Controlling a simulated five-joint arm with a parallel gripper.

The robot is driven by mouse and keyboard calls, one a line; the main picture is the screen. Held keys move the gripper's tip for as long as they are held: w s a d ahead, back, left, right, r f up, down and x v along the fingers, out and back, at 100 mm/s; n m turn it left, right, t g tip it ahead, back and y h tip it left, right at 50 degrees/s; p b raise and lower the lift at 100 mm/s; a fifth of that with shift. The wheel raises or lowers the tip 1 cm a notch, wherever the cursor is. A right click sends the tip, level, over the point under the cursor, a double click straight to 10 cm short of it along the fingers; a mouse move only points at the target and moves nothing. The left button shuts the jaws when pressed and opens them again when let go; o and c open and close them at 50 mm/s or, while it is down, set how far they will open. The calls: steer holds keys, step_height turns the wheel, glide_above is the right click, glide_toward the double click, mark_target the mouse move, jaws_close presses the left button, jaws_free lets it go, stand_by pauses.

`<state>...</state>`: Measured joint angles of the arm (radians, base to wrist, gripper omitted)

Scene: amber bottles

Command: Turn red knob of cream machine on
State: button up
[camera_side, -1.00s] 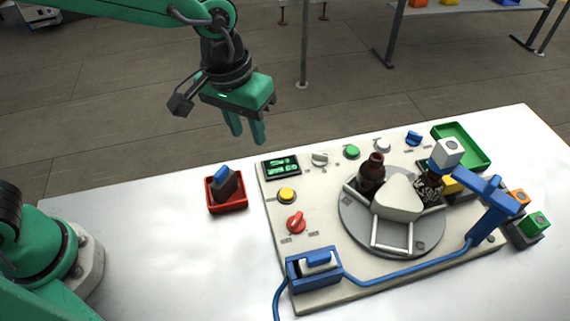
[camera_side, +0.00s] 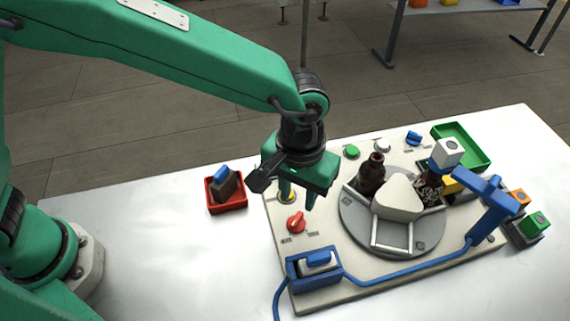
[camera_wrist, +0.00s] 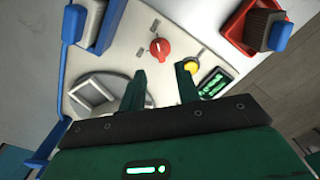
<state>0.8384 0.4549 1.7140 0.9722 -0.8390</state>
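The red knob (camera_side: 296,222) sits on the left part of the cream machine (camera_side: 275,240), below the yellow button in the side view. It also shows in the wrist view (camera_wrist: 160,47), ahead of my fingertips, with small label marks beside it. My gripper (camera_side: 298,203) is above the machine, over the yellow button and close to the red knob. In the wrist view my gripper (camera_wrist: 160,80) is open, with a clear gap between its two fingers and nothing held. The fingers do not appear to touch the knob.
A yellow button (camera_wrist: 191,64) and a green display (camera_wrist: 214,84) lie close to the fingers. A red tray (camera_side: 214,208) with a dark, blue-topped object stands to the left. The turntable (camera_side: 350,228) with amber bottles (camera_side: 372,172) is to the right. A blue holder (camera_side: 300,285) stands in front.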

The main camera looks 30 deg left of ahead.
mark_target(296, 218)
steer(key=shift+f, duration=3.55)
jaws_close()
